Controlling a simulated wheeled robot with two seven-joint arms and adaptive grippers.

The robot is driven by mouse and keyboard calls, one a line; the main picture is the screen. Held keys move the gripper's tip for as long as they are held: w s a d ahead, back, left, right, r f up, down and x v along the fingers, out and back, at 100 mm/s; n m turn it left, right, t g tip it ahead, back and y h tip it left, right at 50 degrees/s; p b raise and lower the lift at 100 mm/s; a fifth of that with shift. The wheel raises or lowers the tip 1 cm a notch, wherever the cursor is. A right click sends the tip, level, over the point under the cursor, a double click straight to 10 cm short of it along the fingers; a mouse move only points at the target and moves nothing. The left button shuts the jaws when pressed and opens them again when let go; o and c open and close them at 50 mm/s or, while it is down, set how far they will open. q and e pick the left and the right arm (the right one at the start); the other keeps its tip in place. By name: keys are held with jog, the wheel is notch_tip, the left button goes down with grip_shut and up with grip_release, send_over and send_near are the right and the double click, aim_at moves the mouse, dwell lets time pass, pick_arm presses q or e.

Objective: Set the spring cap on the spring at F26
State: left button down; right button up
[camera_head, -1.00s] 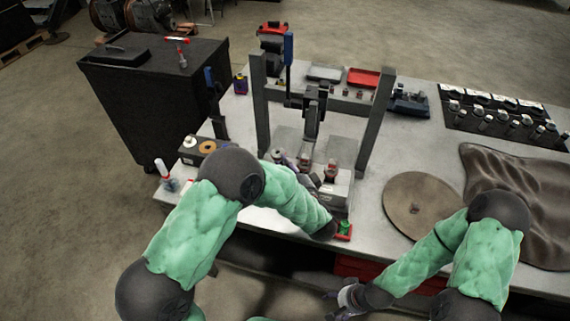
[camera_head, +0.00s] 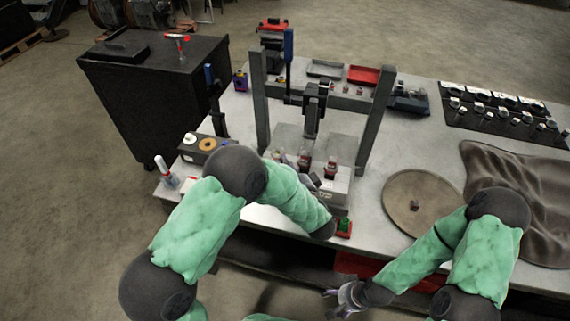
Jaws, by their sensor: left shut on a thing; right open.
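The grey cylinder-head block (camera_head: 338,190) stands on the bench inside the press frame, with small dark and reddish valve parts (camera_head: 330,167) upright on top. My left gripper (camera_head: 306,172) is over the left part of this block, largely hidden behind my own green forearm. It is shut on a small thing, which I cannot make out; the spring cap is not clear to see. I cannot read which spot is F26, and the spring there is too small or hidden to tell. My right gripper (camera_head: 342,298) is open and empty, low in front of the bench edge.
Two grey press posts (camera_head: 259,105) and a blue-handled lever (camera_head: 288,62) stand close around the block. A small box with rings (camera_head: 205,146) is at the left bench end. A round brown disc (camera_head: 408,226) and a dark cloth (camera_head: 510,180) lie to the right.

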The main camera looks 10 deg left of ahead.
pick_arm(q)
jog(key=shift+f, duration=0.15)
dwell(0.3)
jog(key=c, duration=1.1)
grip_release()
jog(key=o, duration=0.4)
jog(key=shift+p, duration=0.3)
